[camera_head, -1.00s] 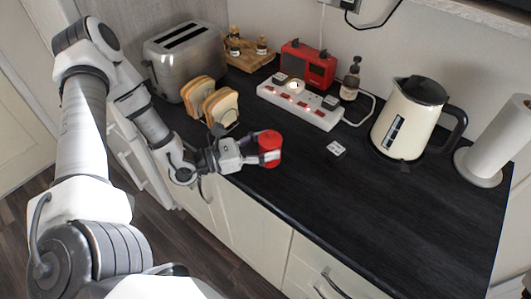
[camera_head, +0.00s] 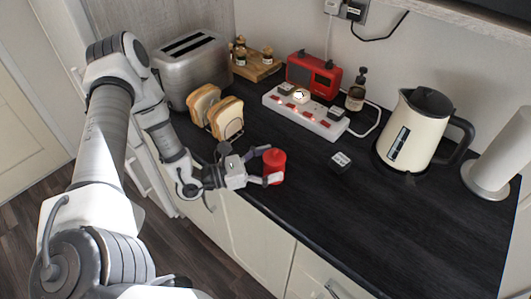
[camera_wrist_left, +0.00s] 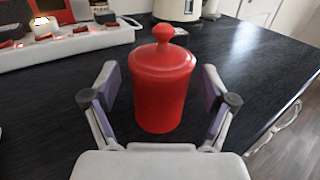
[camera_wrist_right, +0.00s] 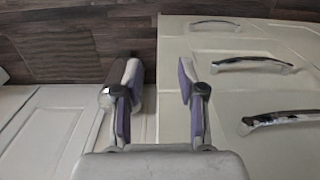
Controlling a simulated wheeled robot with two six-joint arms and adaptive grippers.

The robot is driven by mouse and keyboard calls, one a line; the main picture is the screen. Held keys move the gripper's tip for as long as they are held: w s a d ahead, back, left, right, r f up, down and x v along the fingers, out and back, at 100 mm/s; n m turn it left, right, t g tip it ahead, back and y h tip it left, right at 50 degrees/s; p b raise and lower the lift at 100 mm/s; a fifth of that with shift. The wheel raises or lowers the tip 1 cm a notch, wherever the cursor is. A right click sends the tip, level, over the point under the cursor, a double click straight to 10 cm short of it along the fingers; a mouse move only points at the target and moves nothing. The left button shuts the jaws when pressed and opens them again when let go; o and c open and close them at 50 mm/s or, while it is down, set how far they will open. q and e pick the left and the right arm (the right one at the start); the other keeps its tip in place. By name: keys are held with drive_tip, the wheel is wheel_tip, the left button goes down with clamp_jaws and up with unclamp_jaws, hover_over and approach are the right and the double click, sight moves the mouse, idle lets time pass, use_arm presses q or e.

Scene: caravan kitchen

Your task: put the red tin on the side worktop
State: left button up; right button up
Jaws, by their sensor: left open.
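The red tin (camera_head: 273,165), with a knobbed lid, stands upright on the dark worktop (camera_head: 400,215) near its front edge. My left gripper (camera_head: 268,164) is at the tin with its fingers open. In the left wrist view the tin (camera_wrist_left: 163,88) stands between the two spread fingers of the left gripper (camera_wrist_left: 160,105), with a visible gap on each side. My right gripper (camera_wrist_right: 158,90) is open and empty in the right wrist view, in front of pale cabinet doors. It is not visible in the head view.
A toast rack with bread (camera_head: 215,108) and a toaster (camera_head: 187,70) stand left of the tin. Behind are a power strip (camera_head: 303,112), red radio (camera_head: 313,74) and dark bottle (camera_head: 356,90). The front right worktop is clear.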

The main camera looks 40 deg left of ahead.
use_arm(q)
drive_tip(key=shift+a+r, duration=0.1)
drive_tip(key=shift+r, duration=0.15)
drive_tip(key=p+v, duration=0.4)
drive_tip(key=v, duration=0.8)
drive_tip(key=s+d+f+m+g+h, duration=0.3)
drive_tip(key=s+d+f+m+g, duration=0.2)
drive_tip(key=d+m+g, duration=0.35)
drive_tip(key=s+f+m+g+y, duration=0.8)
drive_tip(key=s+m+g+y, duration=0.2)
drive_tip(key=s+m+g, duration=0.15)
drive_tip(key=w+d+f+m+t+y, duration=0.2)
drive_tip(key=w+m+t, duration=0.3)
drive_tip(key=m, duration=0.3)
drive_tip(key=shift+d+y, duration=0.65)
drive_tip(key=shift+y, duration=0.05)
